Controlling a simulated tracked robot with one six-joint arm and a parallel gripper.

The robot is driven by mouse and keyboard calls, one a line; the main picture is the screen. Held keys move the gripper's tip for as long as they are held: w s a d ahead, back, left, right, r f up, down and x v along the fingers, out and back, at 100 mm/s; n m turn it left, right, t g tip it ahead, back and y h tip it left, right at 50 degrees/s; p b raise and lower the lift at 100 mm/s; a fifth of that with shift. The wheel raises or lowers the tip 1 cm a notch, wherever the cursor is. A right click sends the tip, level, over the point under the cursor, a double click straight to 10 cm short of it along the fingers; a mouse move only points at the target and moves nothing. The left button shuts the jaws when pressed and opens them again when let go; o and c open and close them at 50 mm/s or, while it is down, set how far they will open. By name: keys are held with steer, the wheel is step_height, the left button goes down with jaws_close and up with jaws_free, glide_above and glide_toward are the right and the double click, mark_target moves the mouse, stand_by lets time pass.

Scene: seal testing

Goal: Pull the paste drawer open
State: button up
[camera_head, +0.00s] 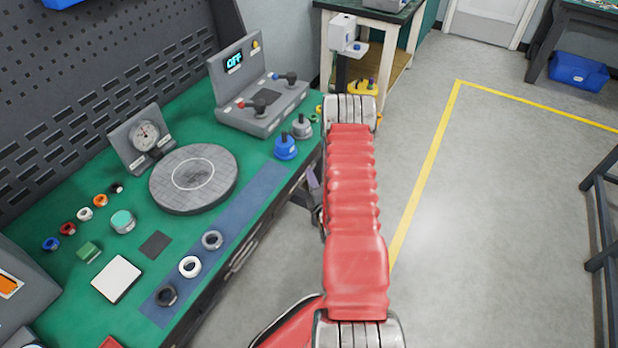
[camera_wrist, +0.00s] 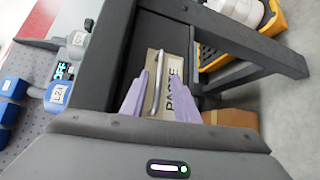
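The paste drawer's pale front panel (camera_wrist: 152,58), with a label reading "PASTE" on its side, shows in the wrist view between dark bench frame parts. Its slim metal handle (camera_wrist: 157,84) runs lengthwise in the picture. My gripper (camera_wrist: 163,78) has its two purple fingers spread, one on each side of the handle. Gaps show between the handle and the fingers, so the gripper looks open. I cannot tell how deep the fingers reach around the handle.
The green workbench (camera_head: 75,210) holds a round grey plate (camera_head: 193,178), a dial gauge (camera_head: 146,136), a test unit reading "OFF" (camera_head: 262,100) and blue and grey weights (camera_head: 285,147). A yellow crate (camera_wrist: 272,25) is near the drawer. Open floor (camera_head: 480,230) lies to the right.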

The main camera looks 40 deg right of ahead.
steer(key=shift+x, duration=0.85)
jaws_close()
steer(key=shift+f, duration=0.1)
